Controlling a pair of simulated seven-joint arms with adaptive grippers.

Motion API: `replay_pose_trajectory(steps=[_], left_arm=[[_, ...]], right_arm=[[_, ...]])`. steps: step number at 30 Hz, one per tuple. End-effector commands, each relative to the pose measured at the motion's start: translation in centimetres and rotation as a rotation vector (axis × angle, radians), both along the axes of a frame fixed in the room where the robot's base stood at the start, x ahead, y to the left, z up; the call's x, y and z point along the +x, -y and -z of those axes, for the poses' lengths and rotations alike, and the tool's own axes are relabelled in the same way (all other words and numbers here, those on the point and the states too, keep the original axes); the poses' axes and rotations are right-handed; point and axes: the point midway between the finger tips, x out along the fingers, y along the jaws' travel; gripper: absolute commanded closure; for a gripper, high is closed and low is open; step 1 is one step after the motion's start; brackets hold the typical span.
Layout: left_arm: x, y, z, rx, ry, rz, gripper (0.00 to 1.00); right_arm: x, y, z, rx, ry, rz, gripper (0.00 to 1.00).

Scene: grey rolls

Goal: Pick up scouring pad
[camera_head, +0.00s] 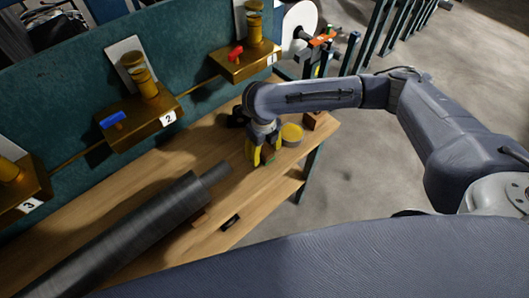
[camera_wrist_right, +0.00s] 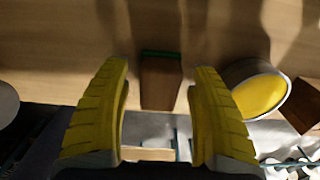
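The scouring pad (camera_wrist_right: 161,82) is a small brown block with a green edge, lying on the wooden bench in the right wrist view. My right gripper (camera_wrist_right: 160,110) is open, with its yellow ribbed fingers apart on the left and right of the pad. Clear gaps show between the pad and both fingers. In the head view the right gripper (camera_head: 264,157) points down over the bench near its right end and mostly hides the pad. My left gripper is not in view.
A round tin with yellow contents (camera_head: 292,134) stands right of the gripper; it also shows in the wrist view (camera_wrist_right: 259,94). A brown block (camera_head: 315,120) lies beyond it. A long grey roll (camera_head: 120,235) lies at left. Numbered brass fixtures (camera_head: 143,115) line the back panel.

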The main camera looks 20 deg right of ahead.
Motion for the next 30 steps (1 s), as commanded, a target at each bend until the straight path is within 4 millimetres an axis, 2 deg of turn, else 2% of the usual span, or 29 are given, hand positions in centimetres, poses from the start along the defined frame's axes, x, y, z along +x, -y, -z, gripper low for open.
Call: replay_pose_trajectory(steps=[2,15,25,30], left_arm=[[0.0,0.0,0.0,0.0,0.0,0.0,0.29],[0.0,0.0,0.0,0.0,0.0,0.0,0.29],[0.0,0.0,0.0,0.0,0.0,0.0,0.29],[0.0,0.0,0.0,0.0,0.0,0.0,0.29]], right_arm=[[0.0,0.0,0.0,0.0,0.0,0.0,0.49],[0.0,0.0,0.0,0.0,0.0,0.0,0.99],[0.0,0.0,-0.3,-0.001,0.0,0.0,1.0],[0.1,0.0,-1.6,0.0,0.002,-0.001,1.0]])
